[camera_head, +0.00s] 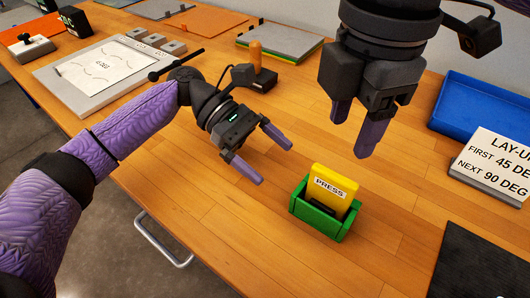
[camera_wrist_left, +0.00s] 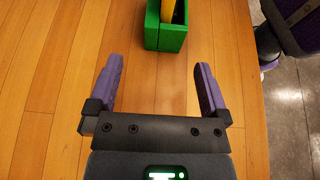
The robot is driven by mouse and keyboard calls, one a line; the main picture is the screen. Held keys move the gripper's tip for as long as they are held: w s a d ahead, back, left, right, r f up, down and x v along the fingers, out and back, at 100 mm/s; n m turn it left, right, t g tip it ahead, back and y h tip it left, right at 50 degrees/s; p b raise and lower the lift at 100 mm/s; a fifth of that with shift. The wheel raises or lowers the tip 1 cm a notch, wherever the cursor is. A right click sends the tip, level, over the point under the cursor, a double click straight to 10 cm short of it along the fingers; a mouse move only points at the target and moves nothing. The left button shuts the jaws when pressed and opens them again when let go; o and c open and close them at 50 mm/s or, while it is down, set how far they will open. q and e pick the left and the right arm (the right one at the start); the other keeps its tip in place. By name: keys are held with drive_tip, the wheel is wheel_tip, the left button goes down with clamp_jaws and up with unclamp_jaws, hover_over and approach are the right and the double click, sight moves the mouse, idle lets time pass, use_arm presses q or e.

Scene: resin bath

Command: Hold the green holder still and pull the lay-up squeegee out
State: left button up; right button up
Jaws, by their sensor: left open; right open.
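The green holder (camera_head: 316,222) stands on the wooden table. The yellow squeegee (camera_head: 332,187), marked PRESS, stands upright in it. My left gripper (camera_head: 276,161) is open and empty, to the left of the holder and apart from it. In the left wrist view the holder (camera_wrist_left: 165,38) is ahead of the left fingers (camera_wrist_left: 161,88), with a strip of the yellow squeegee (camera_wrist_left: 167,10) at the top edge. My right gripper (camera_head: 354,130) is open and empty, above and beyond the squeegee, fingers pointing down. The squeegee's lower part is hidden inside the holder.
A blue tray (camera_head: 487,110) and a lay-up sign (camera_head: 494,166) lie at the right. A dark mat (camera_head: 478,262) is at the front right. A white drawing board (camera_head: 96,72) and an orange-handled tool (camera_head: 255,58) are behind. Table around the holder is clear.

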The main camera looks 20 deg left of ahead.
sight(304, 191)
use_arm(q)
drive_tip(key=shift+g, duration=0.3)
drive_tip(key=x, duration=1)
drive_tip(key=shift+s+d, duration=0.1)
drive_tip(key=shift+s, duration=0.15)
drive_tip(key=c, duration=1.2)
